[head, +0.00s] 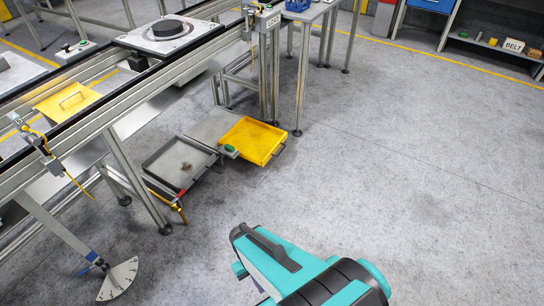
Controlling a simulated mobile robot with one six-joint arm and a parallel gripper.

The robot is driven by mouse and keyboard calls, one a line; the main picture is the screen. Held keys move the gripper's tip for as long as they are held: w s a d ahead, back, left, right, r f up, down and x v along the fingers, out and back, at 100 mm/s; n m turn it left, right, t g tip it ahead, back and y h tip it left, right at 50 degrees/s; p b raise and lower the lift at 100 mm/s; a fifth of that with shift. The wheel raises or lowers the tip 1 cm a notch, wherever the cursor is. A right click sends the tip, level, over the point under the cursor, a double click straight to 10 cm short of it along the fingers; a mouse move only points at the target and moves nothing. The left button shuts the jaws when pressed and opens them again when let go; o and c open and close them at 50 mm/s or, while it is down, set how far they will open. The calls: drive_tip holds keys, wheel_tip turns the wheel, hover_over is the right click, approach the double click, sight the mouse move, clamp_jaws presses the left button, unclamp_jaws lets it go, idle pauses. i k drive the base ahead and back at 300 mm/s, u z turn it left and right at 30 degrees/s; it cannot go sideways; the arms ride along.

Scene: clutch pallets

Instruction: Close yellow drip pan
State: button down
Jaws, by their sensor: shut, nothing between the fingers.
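The yellow drip pan (273,153) is a shallow open tray low by the floor. It sticks out past the front side of the conveyor frame, near the frame's right-hand legs. A small green piece (230,148) is at its left corner. A grey flat panel (210,125) adjoins it on the left. My teal and dark arm shows at the bottom centre, with clear floor between it and the pan. I cannot make out gripper fingers in this view.
A grey drip pan (152,171) with a red piece lies left of the yellow one. Conveyor legs (138,178) and a fan-shaped scale plate (119,281) stand at left. Open floor (420,190) lies right.

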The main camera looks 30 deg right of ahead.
sight(257, 142)
drive_tip(key=u, duration=0.4)
drive_tip(key=i, duration=1.35)
drive_tip(key=z, duration=0.1)
